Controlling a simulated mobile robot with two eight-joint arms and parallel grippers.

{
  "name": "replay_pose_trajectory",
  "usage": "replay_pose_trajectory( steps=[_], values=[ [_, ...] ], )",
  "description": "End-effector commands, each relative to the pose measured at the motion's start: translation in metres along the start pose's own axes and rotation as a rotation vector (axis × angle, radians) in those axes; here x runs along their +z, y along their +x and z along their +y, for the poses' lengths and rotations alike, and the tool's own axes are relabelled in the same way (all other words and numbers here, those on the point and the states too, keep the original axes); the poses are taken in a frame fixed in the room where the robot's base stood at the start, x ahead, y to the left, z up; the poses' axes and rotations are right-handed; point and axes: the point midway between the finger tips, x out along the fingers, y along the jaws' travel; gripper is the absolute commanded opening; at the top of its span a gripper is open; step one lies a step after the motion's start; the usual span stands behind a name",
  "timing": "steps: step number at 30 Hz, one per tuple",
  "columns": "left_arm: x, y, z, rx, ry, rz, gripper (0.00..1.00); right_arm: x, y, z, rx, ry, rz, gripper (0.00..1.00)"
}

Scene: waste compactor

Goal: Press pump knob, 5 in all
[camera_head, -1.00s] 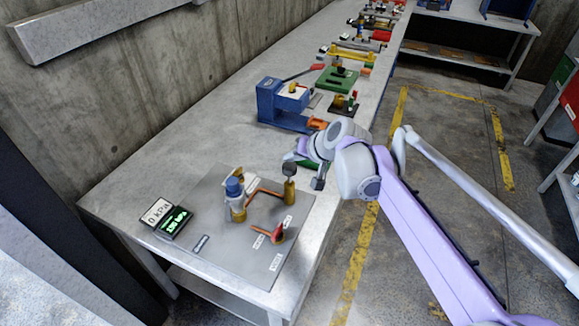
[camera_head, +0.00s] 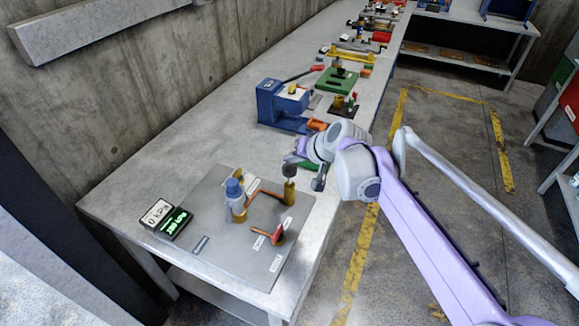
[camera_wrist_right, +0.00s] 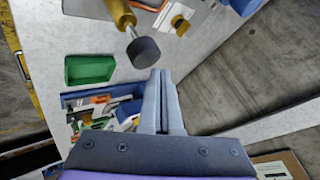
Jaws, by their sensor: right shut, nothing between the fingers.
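The pump knob (camera_head: 289,170) is a dark grey cylinder on a brass post, standing upright at the right side of a grey plate (camera_head: 222,259). In the right wrist view the knob (camera_wrist_right: 143,53) sits on a pale rod above the brass body. My right gripper (camera_wrist_right: 161,76) is shut and empty, its fingertips close to the knob, apart from it in the picture. In the head view my wrist partly hides the fingers. My left gripper is out of view.
The plate also holds a blue-capped fitting (camera_head: 235,190), a red lever (camera_head: 278,236) and copper pipe. A white label reading 0 kPa (camera_head: 157,212) is beside a green-lit display (camera_head: 176,224). A blue machine (camera_head: 284,106) stands behind. A green tray (camera_wrist_right: 90,68) lies near my fingers.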

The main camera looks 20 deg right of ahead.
Motion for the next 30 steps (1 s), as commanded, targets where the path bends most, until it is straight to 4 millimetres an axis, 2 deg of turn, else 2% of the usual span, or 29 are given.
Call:
replay_pose_trajectory(
  steps=[21, 30],
  values=[
    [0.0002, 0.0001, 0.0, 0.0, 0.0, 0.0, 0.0, 0.0002, 0.0002, 0.0002, 0.0, 0.0, 0.0, 0.0],
    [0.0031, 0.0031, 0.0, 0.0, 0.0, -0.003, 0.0, 0.0046, 0.0062, 0.0045, 0.0, 0.0, 0.0, 0.0]
  ],
)
